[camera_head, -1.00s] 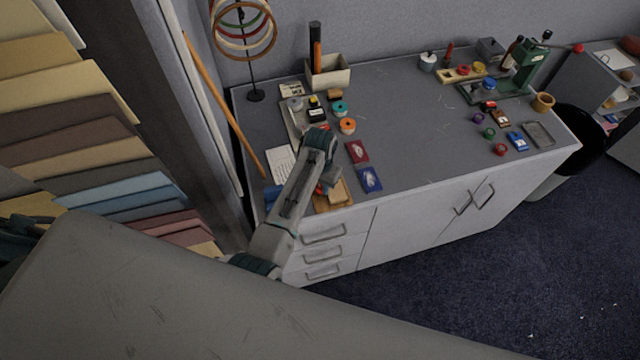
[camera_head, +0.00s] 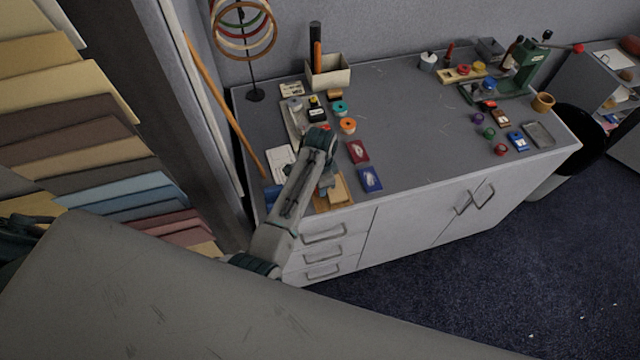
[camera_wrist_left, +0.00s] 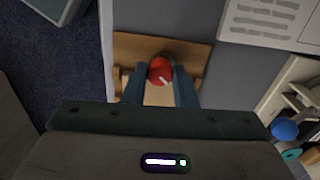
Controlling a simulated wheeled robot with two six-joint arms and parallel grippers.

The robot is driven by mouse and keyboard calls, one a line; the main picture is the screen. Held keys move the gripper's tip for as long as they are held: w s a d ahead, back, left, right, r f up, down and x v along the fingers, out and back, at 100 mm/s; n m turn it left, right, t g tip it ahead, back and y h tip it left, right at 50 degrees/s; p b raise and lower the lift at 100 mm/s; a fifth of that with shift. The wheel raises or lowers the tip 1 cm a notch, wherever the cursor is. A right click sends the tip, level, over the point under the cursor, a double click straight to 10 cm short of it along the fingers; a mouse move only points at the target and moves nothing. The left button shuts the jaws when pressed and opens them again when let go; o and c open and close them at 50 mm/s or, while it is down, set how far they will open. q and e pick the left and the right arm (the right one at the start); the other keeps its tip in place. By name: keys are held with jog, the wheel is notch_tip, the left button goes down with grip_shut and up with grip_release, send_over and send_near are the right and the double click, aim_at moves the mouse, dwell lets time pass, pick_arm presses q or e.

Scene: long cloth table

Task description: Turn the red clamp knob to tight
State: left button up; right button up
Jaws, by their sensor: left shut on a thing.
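The red clamp knob (camera_wrist_left: 160,68) sits on a wooden clamp board (camera_wrist_left: 132,48) in the left wrist view. My left gripper (camera_wrist_left: 160,75) is shut on the knob, with one blue-grey finger on each side of it. A short white line on the knob points toward the lower side of the picture, slightly right. No tight mark is readable. In the head view my left arm reaches to the table's front left and hides the knob. Part of the wooden board (camera_head: 340,190) shows beside the wrist. My right gripper is not in view.
A printed card (camera_head: 281,162) lies left of the arm. A red card (camera_head: 358,151) and a blue card (camera_head: 370,179) lie to the right. A tray of spools (camera_head: 296,125) is behind the arm. The table's middle (camera_head: 425,135) is mostly clear.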

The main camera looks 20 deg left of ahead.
pick_arm(q)
jog(key=m, duration=0.5)
jog(key=shift+m, duration=2.2)
jog(key=o, duration=1)
notch_tip(320, 180, up, 11)
jog(key=b, duration=0.3)
